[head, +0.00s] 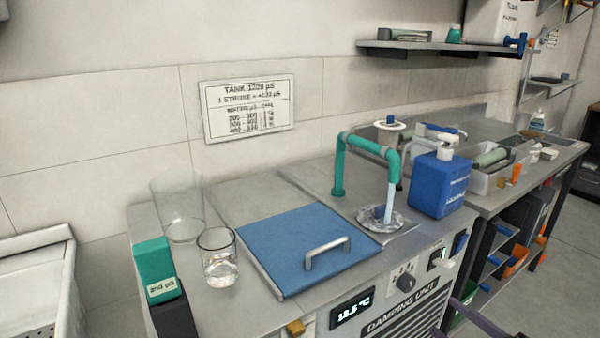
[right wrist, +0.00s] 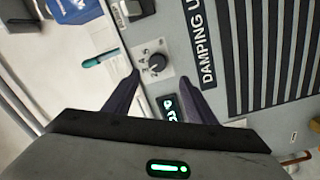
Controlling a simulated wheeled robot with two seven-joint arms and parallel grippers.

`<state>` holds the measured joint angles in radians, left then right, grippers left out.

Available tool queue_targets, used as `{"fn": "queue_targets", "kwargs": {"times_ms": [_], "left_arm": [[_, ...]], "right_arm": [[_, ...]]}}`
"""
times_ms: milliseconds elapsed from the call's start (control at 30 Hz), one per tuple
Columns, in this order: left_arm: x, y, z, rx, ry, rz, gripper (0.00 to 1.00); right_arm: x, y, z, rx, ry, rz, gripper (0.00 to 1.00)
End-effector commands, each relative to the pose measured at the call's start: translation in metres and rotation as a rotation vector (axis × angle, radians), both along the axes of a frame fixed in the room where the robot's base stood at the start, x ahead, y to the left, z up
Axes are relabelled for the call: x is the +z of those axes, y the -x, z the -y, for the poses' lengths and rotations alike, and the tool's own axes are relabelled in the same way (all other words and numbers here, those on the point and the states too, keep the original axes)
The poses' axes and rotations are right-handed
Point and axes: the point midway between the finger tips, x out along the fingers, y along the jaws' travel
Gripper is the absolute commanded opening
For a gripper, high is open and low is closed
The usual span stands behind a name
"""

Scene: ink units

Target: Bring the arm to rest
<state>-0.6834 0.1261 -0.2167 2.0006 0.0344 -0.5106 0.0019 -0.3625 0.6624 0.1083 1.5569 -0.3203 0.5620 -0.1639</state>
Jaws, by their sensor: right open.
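My right gripper (right wrist: 159,78) is open and empty, with its two dark purple fingers spread apart. In the right wrist view it faces the front panel of the damping unit, with the black knob (right wrist: 157,63) seen between the fingertips. I cannot tell the gap between the fingertips and the panel. In the head view only a purple part of the right gripper (head: 474,314) shows at the bottom edge, in front of the unit; the rest is cut off. My left gripper is not in view.
The damping unit (head: 400,318) has a blue lid (head: 290,238) with a handle. A glass beaker (head: 218,268) with clear liquid, a taller glass (head: 180,215) and a teal-topped block (head: 155,265) stand left. A teal pipe (head: 365,145) and a blue jug (head: 440,187) stand right.

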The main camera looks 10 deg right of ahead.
Motion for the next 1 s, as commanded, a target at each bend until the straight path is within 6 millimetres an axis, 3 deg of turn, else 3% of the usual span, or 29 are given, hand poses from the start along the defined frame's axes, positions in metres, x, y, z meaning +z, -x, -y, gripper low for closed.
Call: {"fn": "queue_targets", "kwargs": {"times_ms": [167,333,500,600,733,1000], "left_arm": [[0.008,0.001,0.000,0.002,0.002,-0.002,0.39],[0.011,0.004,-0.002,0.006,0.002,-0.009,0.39],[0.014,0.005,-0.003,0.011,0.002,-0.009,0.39],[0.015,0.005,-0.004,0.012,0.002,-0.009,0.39],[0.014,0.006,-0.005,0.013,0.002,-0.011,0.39],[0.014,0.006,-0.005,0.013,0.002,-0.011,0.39]], "right_arm": [[-0.059,0.028,-0.046,-0.159,-0.247,-0.228,0.51],[-0.126,0.089,-0.123,-0.360,-0.566,-0.588,0.51],[-0.155,0.147,-0.193,-0.477,-0.773,-0.877,0.51],[-0.160,0.168,-0.218,-0.509,-0.836,-0.979,0.51],[-0.162,0.178,-0.232,-0.524,-0.866,-1.033,0.51],[-0.162,0.178,-0.232,-0.524,-0.866,-1.033,0.51]]}}
